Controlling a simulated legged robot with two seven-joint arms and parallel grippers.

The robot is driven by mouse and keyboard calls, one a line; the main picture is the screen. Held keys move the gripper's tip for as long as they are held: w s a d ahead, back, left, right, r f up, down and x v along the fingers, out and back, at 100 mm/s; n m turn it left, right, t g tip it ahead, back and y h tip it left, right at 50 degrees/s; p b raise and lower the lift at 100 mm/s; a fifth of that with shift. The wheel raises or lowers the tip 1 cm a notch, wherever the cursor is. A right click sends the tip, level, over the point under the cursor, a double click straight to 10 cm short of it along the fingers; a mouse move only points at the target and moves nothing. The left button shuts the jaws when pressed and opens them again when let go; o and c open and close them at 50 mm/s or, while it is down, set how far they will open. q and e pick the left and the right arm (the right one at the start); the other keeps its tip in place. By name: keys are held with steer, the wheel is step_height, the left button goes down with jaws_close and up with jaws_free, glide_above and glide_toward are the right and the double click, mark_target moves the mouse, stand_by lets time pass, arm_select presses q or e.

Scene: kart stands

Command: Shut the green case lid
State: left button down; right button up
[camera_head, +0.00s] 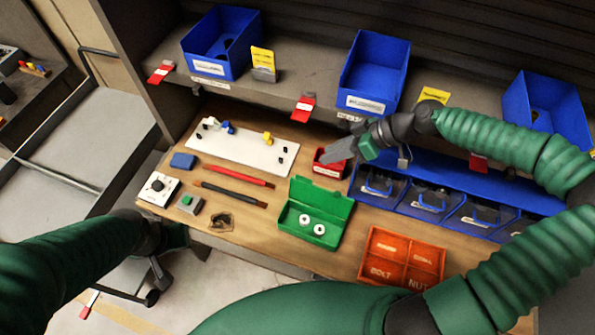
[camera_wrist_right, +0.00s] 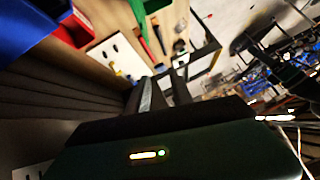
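The green case (camera_head: 312,231) sits on the wooden bench with its lid (camera_head: 322,196) raised at the back. Two white round pieces lie inside. A green shape at the top of the right wrist view looks like part of the case (camera_wrist_right: 150,8). My right gripper (camera_head: 366,153) is above the bench, beyond the lid and apart from it. Its fingers look apart and empty in the right wrist view (camera_wrist_right: 163,82). My left gripper (camera_head: 158,272) hangs low off the bench's front left; its finger opening is unclear.
An orange divided tray (camera_head: 403,257) stands right of the case. A small red bin (camera_head: 328,165) is behind it, near my right gripper. Blue bins (camera_head: 375,205) line the back right. Red and black pens (camera_head: 236,175) and a white board (camera_head: 243,147) lie left.

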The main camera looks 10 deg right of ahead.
steer(key=p, duration=0.1)
glide_toward(304, 177)
steer(key=p+x, duration=0.2)
steer(key=x, duration=0.6)
steer(key=shift+f, duration=0.1)
steer(key=shift+w+f, duration=0.15)
steer(key=shift+f, duration=0.1)
steer(key=shift+c, duration=0.5)
jaws_close()
